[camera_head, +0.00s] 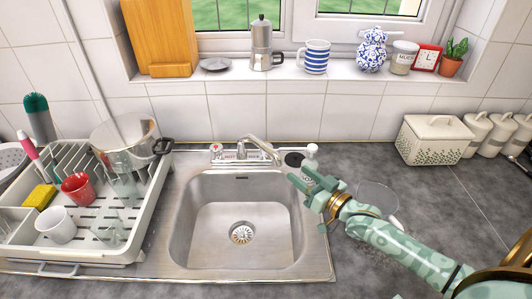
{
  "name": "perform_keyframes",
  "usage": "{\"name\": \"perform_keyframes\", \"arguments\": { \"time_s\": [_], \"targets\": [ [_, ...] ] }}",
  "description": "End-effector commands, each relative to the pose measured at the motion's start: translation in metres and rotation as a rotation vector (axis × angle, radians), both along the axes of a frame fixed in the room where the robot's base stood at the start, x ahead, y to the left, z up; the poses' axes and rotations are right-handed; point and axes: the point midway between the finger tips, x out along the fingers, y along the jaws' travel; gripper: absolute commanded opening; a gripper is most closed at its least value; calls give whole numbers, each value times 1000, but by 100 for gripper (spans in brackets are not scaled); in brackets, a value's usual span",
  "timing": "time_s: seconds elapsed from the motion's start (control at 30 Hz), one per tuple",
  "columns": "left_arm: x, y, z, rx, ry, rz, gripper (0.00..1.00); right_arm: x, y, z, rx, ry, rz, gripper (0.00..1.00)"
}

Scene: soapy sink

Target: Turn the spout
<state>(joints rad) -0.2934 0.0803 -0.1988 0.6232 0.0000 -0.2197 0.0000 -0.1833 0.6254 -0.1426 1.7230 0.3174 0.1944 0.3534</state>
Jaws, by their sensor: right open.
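The chrome spout (261,145) rises from the tap base behind the sink and points forward and to the right, its tip above the back right of the basin. The steel sink (240,218) is empty, with its drain showing. My right gripper (304,183) comes in from the right, just past the sink's right edge. It is open and empty, a little in front and to the right of the spout tip, apart from it in the picture. My left gripper does not show.
A dish rack (137,226) with a pot, cups and glasses stands left of the sink. A white pump bottle (311,158) stands behind my right gripper, and a clear glass dish (378,196) lies to its right. A bread box (432,139) stands at the back right.

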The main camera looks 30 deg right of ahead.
Motion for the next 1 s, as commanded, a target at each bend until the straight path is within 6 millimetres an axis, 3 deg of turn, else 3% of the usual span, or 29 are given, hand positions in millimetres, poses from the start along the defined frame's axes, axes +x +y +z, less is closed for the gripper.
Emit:
{"name": "perform_keyframes", "arguments": {
  "time_s": [0.17,0.4,0.6,1.0],
  "targets": [
    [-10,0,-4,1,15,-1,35,20,5,0,2,-5,0,43],
    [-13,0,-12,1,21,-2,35,72,17,-1,3,-3,-1,43],
    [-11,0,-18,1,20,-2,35,104,25,-1,1,-2,0,43],
    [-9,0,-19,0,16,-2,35,116,29,-1,1,0,1,43]
  ]
}}
